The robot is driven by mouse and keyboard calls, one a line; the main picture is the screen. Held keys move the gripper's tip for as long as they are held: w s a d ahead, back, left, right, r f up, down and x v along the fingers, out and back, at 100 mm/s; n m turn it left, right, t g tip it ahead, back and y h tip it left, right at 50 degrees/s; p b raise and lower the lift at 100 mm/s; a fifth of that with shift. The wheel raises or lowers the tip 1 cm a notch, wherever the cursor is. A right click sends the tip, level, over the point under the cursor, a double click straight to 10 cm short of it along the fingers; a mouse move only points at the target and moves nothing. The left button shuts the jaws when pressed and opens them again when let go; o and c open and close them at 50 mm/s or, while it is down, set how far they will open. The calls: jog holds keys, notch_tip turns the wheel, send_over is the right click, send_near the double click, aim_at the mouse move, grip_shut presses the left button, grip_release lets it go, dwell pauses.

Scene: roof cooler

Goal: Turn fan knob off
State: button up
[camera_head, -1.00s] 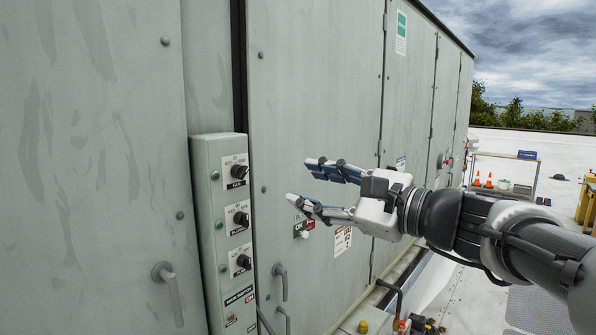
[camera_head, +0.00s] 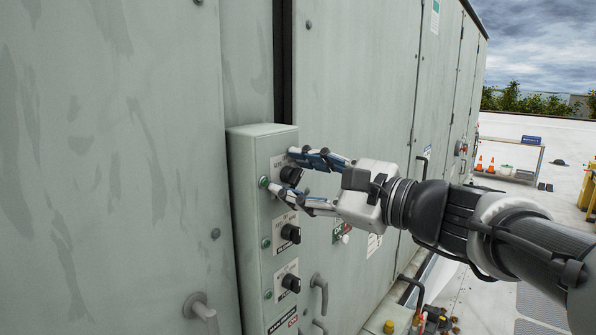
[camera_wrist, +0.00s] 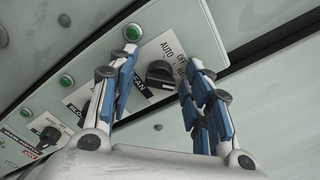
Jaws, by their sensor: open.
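The fan knob (camera_head: 291,175) is the black top knob on the grey control box (camera_head: 244,215). In the wrist view the fan knob (camera_wrist: 159,74) sits on a plate marked FAN, AUTO and OFF, with a lit green lamp (camera_wrist: 132,33) beside it. My gripper (camera_head: 280,170) is open, its two fingers above and below the knob in the head view. In the wrist view my gripper (camera_wrist: 158,62) has one finger on each side of the knob, with gaps visible. Whether the fingertips touch the plate I cannot tell.
Two more black knobs, the middle knob (camera_head: 291,233) and the lower knob (camera_head: 291,282), sit below on the same box. A door handle (camera_head: 319,292) stands out to the right, another handle (camera_head: 201,308) to the lower left. Open roof lies to the right.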

jog(key=shift+s+d+r, duration=0.1)
jog(key=shift+s+d, duration=0.15)
jog(key=shift+s, duration=0.05)
jog(key=c, duration=1.1)
